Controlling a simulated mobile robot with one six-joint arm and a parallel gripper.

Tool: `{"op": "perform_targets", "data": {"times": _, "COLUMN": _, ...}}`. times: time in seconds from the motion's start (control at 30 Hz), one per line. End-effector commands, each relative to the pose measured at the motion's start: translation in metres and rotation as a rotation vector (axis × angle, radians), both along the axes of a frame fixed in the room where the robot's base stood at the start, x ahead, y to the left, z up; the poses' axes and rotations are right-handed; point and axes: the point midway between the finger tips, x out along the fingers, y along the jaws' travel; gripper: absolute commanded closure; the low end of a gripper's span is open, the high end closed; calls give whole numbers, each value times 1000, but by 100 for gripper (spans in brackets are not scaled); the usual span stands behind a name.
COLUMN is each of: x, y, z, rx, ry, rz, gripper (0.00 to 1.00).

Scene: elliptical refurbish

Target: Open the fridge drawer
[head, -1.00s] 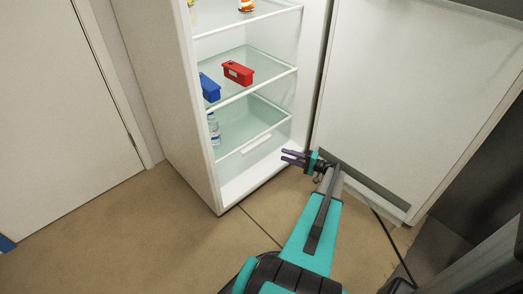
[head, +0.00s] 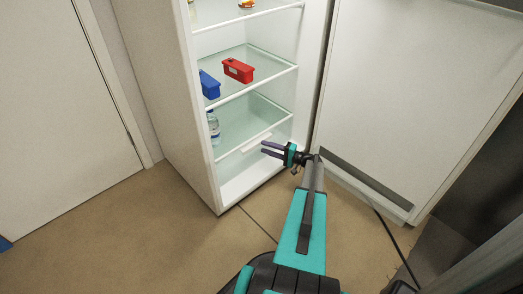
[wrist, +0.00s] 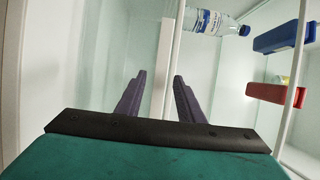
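A red box (head: 238,70) and a blue box (head: 209,85) sit on the shelf above. The open fridge door (head: 410,90) stands close to the right of my arm. Bare floor (head: 150,225) is free at the front left.

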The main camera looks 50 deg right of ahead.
Motion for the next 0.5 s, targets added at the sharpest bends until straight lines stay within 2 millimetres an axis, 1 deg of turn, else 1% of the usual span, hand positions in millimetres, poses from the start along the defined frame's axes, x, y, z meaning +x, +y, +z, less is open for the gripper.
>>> {"op": "perform_targets", "data": {"times": 0.03, "x": 7, "y": 2, "z": -1, "rx": -1, "ry": 0, "rz": 1, "gripper": 66}}
{"op": "perform_targets", "data": {"times": 0.2, "x": 19, "y": 6, "z": -1, "rx": 0, "ry": 0, "rz": 1, "gripper": 66}}
{"op": "perform_targets", "data": {"times": 0.33, "x": 23, "y": 7, "z": 0, "rx": 0, "ry": 1, "rz": 0, "gripper": 66}}
{"op": "perform_targets", "data": {"times": 0.5, "x": 23, "y": 7, "z": 0, "rx": 0, "ry": 1, "rz": -1, "gripper": 66}}
